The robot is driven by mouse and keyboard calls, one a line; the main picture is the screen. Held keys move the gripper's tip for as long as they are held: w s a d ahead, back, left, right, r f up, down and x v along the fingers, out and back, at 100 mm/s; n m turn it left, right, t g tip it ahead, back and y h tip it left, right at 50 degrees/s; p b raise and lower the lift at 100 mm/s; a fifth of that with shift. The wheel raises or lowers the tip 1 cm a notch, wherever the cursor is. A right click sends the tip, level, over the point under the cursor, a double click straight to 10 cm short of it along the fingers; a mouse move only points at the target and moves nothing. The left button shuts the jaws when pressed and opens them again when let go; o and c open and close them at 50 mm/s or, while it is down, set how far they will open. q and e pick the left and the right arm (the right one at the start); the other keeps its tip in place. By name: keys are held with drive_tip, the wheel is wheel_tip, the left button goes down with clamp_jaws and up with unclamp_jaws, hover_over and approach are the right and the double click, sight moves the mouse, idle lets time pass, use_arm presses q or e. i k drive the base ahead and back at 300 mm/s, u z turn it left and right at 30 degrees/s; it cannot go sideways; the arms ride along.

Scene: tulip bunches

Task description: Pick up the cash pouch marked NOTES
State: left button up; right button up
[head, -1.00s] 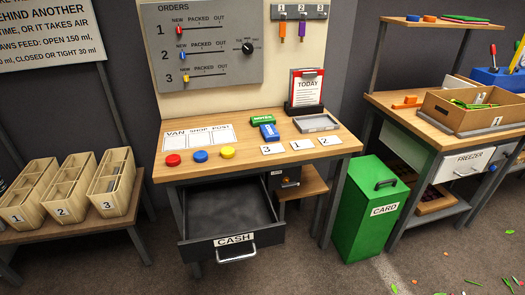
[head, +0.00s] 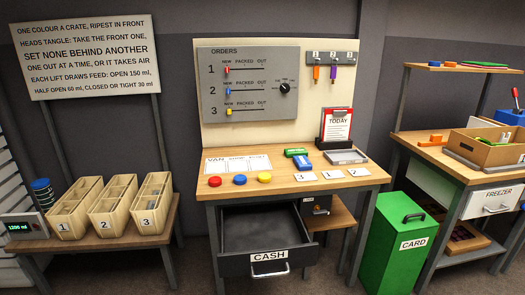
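A small green pouch (head: 296,152) lies on the wooden desk top (head: 340,183), right of centre; its white lettering is too small to read surely now. A blue pouch (head: 303,163) lies just in front of it. The drawer marked CASH (head: 268,262) below the desk top is pulled open, and its visible floor looks empty. Neither of my grippers is in view.
Red, blue and yellow discs (head: 240,180) sit at the desk's front left. Number cards (head: 332,174), a grey tray (head: 346,157) and a TODAY clipboard (head: 336,125) are at right. A green CARD bin (head: 398,235) stands beside the desk. The open drawer juts forward.

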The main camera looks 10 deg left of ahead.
sight(290, 153)
drive_tip(key=u, duration=0.85)
drive_tip(key=i, duration=1.1)
drive_tip(key=u, duration=0.4)
